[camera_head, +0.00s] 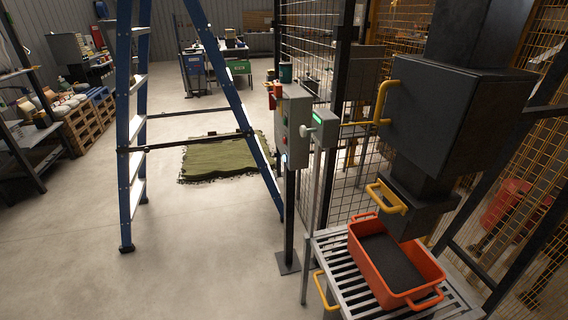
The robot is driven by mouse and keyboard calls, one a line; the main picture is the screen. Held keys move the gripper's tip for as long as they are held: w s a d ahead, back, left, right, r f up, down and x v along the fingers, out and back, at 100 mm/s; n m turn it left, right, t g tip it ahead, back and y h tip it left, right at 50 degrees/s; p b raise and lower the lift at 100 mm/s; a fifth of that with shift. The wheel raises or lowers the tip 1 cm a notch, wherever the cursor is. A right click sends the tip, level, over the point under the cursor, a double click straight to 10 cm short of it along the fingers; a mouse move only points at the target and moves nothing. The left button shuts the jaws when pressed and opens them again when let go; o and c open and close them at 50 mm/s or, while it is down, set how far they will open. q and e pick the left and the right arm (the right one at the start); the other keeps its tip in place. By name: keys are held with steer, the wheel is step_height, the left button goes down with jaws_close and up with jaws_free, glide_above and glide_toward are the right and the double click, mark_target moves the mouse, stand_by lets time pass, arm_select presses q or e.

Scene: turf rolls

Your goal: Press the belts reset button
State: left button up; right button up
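A grey control box (294,127) stands on a dark post in the middle of the view, in front of the mesh fence. Its face is seen at a steep angle and carries small buttons, and a bluish-white light (284,158) glows at its lower edge. A smaller grey box (321,128) with a lit green panel stands on its own post just to the right. I cannot read any labels, so I cannot tell which button is the belts reset. Neither of my grippers is in view.
A blue stepladder (138,120) stands left of the control box, its leg near the post. A green turf piece (215,158) lies behind it. At right, an orange tub (364,264) with dark contents sits on a slatted stand beneath a dark machine (445,120). The left floor is clear.

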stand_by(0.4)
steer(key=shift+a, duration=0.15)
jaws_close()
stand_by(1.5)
